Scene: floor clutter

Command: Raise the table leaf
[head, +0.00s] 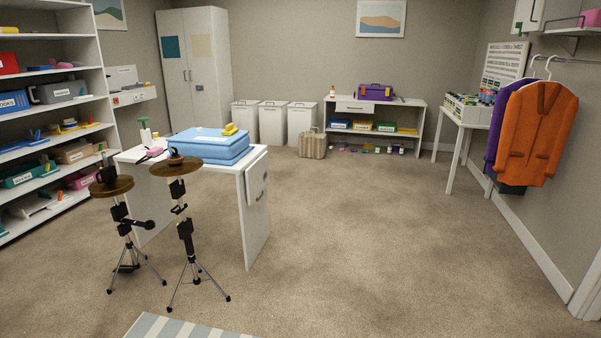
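A white table (213,168) stands left of the middle of the head view. A white panel (257,178) hangs down along its right end and looks like the table leaf, in a lowered position. A small dark part shows near the panel's lower edge. A closed blue case (208,148) lies on the tabletop with a yellow item (230,129) on it. A pink item (151,153) and a white bottle with a green top (145,132) are at the table's left end. Neither of my grippers is in view.
Two tripod stands with round brown tops (112,186) (178,167) stand in front of the table, close together. A striped mat (180,328) lies at the bottom edge. Shelves (95,62) line the left wall. Carpet right of the table is clear.

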